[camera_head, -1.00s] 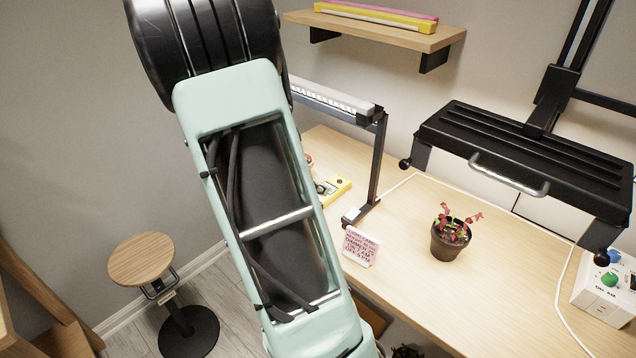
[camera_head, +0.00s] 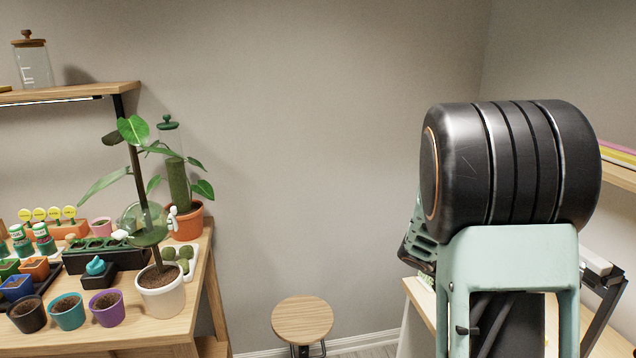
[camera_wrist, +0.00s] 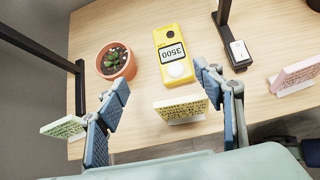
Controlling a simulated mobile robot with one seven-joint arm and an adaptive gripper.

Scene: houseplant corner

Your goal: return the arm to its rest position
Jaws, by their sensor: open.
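My gripper (camera_wrist: 161,77) shows in the wrist view with its two blue fingers spread apart and nothing held between them. It is above the front part of a wooden table (camera_wrist: 140,22). A small cream card with printed text (camera_wrist: 180,110) shows between the fingers, lower in the picture, not gripped. In the head view my arm is at the right, its dark ribbed joint raised above the pale green link. My gripper is not visible in the head view.
A yellow meter (camera_wrist: 172,50) and a potted succulent (camera_wrist: 115,62) stand beyond the fingers. Other cards (camera_wrist: 65,128) and a lamp post (camera_wrist: 222,12) are near. A stool (camera_head: 302,320) and a plant-filled table (camera_head: 150,335) are at left; the wall between is clear.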

